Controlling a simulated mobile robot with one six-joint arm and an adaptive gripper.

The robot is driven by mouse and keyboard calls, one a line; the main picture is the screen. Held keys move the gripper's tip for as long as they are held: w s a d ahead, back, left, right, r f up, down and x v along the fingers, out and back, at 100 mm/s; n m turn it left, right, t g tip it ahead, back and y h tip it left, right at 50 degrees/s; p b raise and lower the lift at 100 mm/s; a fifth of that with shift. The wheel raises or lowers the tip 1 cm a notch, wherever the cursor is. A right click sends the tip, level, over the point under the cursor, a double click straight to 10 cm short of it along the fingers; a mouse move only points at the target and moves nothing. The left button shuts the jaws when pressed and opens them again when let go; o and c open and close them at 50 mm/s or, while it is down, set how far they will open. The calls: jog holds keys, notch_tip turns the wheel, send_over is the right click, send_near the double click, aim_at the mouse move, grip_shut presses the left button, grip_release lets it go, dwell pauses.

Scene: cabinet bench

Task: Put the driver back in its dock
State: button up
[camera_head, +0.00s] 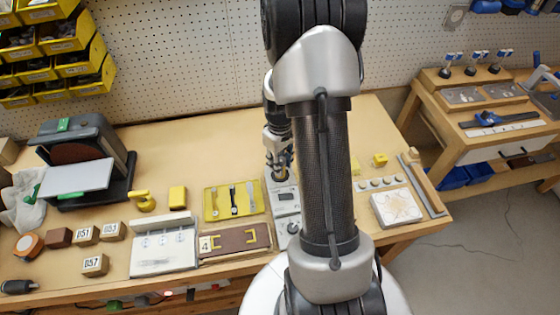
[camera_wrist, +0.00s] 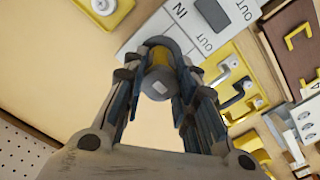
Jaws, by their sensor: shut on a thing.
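The driver (camera_wrist: 158,78) shows in the wrist view as a short cylinder with a yellow band and a grey end bearing a pale square. My gripper (camera_wrist: 158,88) is shut on it, one finger on each side. In the head view my gripper (camera_head: 279,168) is at the back end of a narrow pale grey unit, which I take to be the dock (camera_head: 287,208). The dock also shows behind the driver in the wrist view (camera_wrist: 190,32), with IN and OUT lettering and a dark window. The driver's far end is hidden, so I cannot tell whether it touches the dock.
A yellow tool tray (camera_head: 212,207) lies just left of the dock, with a brown board (camera_head: 237,240) in front. A white panel (camera_head: 163,252) and wooden blocks (camera_head: 94,265) lie farther left. Right of my arm is a patterned pale plate (camera_head: 398,207). The bench's back is mostly clear.

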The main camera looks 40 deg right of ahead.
jog(key=shift+f, duration=0.15)
jog(key=o, duration=1.2)
jog(key=shift+c, duration=0.2)
jog(key=shift+o, duration=1.2)
jog(key=shift+r+p, duration=2.6)
jog(key=shift+r, duration=0.9)
